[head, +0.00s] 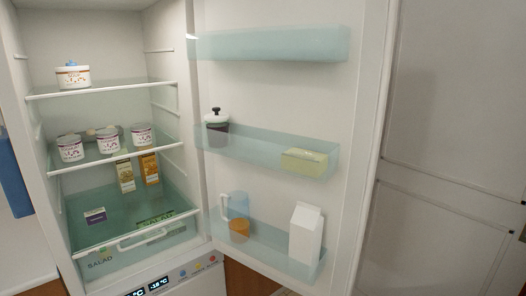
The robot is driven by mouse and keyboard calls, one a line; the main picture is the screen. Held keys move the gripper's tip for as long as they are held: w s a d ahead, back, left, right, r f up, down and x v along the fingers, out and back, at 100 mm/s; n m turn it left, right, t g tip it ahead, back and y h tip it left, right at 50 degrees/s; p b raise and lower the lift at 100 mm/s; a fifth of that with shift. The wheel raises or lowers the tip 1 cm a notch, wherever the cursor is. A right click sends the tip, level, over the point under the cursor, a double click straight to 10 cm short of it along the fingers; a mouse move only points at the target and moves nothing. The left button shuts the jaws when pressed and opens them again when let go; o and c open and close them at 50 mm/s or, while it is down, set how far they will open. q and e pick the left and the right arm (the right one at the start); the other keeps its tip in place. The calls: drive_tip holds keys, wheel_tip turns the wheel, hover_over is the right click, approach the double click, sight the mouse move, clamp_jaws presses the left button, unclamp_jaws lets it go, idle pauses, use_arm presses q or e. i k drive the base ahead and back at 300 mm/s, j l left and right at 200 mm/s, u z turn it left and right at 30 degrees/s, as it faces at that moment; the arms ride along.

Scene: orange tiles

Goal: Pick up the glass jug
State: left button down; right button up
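A bluish see-through jug (239,204) with a pale handle on its left stands in the lowest door shelf (270,246) of the open fridge, at the shelf's left end. Its lower part is behind the tinted shelf front. Something orange (239,231) shows at its base; I cannot tell whether this is inside the jug or a separate thing. Neither of my grippers is in view.
A white carton (306,232) stands to the right in the same shelf. The middle door shelf (255,152) holds a dark jar with a white lid (217,131) and a yellowish box (304,161). The fridge interior holds tubs (108,141), cartons (150,168) and a drawer (130,240).

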sight(238, 219)
drive_tip(key=i+l+u, duration=0.75)
drive_tip(key=l, duration=0.2)
drive_tip(key=i+l+u, duration=0.1)
drive_tip(key=l+u, duration=0.2)
drive_tip(key=i+l+u, duration=0.1)
drive_tip(key=l+u, duration=0.15)
drive_tip(key=l, duration=0.2)
drive_tip(key=l+u, duration=0.25)
drive_tip(key=l, duration=0.3)
drive_tip(key=l+u, duration=0.25)
drive_tip(key=l, duration=0.25)
drive_tip(key=k+l+u, duration=0.2)
drive_tip(key=l, duration=0.3)
drive_tip(key=l+u, duration=0.25)
drive_tip(key=l, duration=0.3)
drive_tip(key=j+z, duration=0.25)
drive_tip(key=j, duration=0.35)
drive_tip(key=k+j+z, duration=0.2)
drive_tip(key=j, duration=0.4)
drive_tip(key=i, duration=0.05)
